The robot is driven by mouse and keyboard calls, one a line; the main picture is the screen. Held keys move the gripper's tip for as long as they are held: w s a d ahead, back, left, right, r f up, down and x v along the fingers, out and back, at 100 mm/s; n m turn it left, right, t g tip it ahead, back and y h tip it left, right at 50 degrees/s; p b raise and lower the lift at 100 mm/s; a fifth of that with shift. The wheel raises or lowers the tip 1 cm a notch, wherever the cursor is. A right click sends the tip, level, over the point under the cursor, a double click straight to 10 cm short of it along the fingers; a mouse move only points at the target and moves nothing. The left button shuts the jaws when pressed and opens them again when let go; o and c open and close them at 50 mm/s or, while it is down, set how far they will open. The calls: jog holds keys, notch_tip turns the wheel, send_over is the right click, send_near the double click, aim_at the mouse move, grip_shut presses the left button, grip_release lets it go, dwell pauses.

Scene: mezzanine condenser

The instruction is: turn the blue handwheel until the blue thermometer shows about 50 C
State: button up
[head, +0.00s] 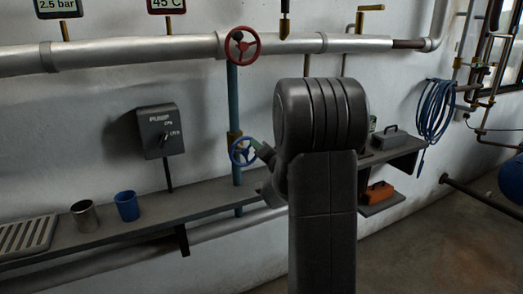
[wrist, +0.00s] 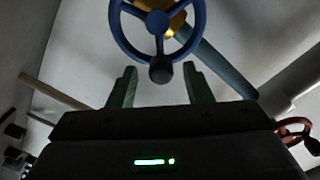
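The blue handwheel (head: 240,152) sits low on a blue-green vertical pipe in the head view, left of my arm. In the wrist view the handwheel (wrist: 158,21) fills the top middle, with a dark round knob (wrist: 161,69) at its lower rim. My gripper (wrist: 160,82) has its two green fingers apart, one on each side below the knob. Whether they touch the wheel I cannot tell. In the head view my gripper (head: 262,152) is beside the wheel, partly hidden by my arm.
A red handwheel (head: 242,47) is on the large pipe above. A 2.5 bar display (head: 58,6) is at the top left. A shelf (head: 150,215) with a blue cup (head: 127,206) and a metal cup (head: 84,216) runs below. A pump switch box (head: 160,131) is on the wall.

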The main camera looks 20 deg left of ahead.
jog(key=v, duration=1.4)
jog(key=shift+b, duration=0.3)
jog(key=shift+w, duration=0.1)
jog(key=x, duration=1.4)
jog(key=shift+r+p, duration=0.1)
jog(key=shift+p, duration=0.2)
